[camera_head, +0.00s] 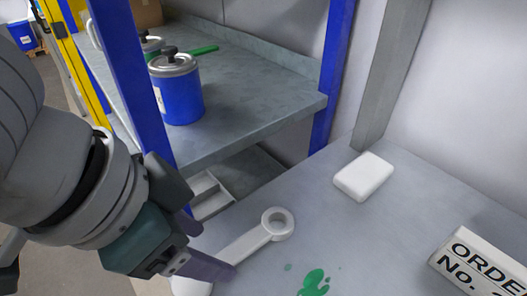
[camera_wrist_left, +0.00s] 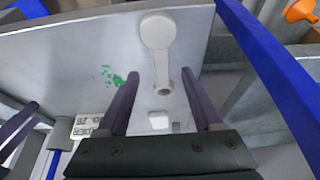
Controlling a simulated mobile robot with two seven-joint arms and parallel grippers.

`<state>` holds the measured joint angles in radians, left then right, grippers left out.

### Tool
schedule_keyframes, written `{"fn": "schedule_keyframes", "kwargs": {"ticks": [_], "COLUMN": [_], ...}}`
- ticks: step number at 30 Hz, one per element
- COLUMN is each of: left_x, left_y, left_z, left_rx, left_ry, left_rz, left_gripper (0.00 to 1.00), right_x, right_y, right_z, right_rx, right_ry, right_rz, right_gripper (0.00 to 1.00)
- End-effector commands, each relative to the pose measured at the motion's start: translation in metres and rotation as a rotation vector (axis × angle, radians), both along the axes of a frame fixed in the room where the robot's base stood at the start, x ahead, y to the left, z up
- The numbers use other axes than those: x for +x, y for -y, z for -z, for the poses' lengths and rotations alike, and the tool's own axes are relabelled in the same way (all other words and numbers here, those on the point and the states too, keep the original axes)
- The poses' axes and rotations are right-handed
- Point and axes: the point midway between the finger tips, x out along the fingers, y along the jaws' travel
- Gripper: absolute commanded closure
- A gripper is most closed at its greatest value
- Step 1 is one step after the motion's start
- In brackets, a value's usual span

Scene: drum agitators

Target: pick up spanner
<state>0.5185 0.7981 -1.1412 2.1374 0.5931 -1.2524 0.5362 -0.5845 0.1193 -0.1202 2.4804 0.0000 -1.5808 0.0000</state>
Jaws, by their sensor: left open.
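The pale grey-white spanner (camera_head: 246,245) lies on the grey worktop, its ring end toward the back right. Its near end is partly hidden by my left gripper (camera_head: 216,251) in the head view. The left gripper is open, with its dark purple fingers close to the spanner's handle. In the left wrist view the spanner (camera_wrist_left: 158,50) shows between and beyond the two fingertips of the left gripper (camera_wrist_left: 160,74), and I see no clear contact. Dark purple bars at that view's left edge may be my right gripper (camera_wrist_left: 20,122); its opening is unclear.
A white block (camera_head: 363,177) and an order sign (camera_head: 478,268) stand on the worktop (camera_head: 330,225). A green stain (camera_head: 314,282) lies near the spanner. A blue post (camera_head: 130,85) rises close to the left gripper. A blue canister (camera_head: 178,95) stands on the shelf behind.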

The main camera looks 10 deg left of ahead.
Motion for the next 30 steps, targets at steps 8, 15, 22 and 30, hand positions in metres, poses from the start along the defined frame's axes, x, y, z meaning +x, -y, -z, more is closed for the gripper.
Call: {"fn": "schedule_keyframes", "kwargs": {"ticks": [8, 15, 22, 30], "left_x": [0.012, 0.016, 0.016, 0.015], "left_y": [0.009, 0.011, 0.011, 0.011], "left_z": [0.039, 0.048, 0.048, 0.048], "left_rx": [0.001, 0.001, 0.0, 0.0], "left_ry": [0.001, 0.002, 0.001, 0.001], "left_rz": [0.001, 0.001, 0.002, 0.002], "left_gripper": [0.32, 0.32, 0.46, 0.76], "right_x": [0.0, 0.001, 0.001, 0.002], "right_y": [0.0, 0.0, 0.0, 0.0], "right_z": [0.009, 0.01, 0.01, 0.01], "right_rx": [-0.001, -0.001, -0.002, -0.001], "right_ry": [0.001, 0.003, 0.004, 0.005], "right_rz": [-0.001, -0.001, 0.0, -0.001], "right_gripper": [0.08, 0.08, 0.08, 0.08]}}
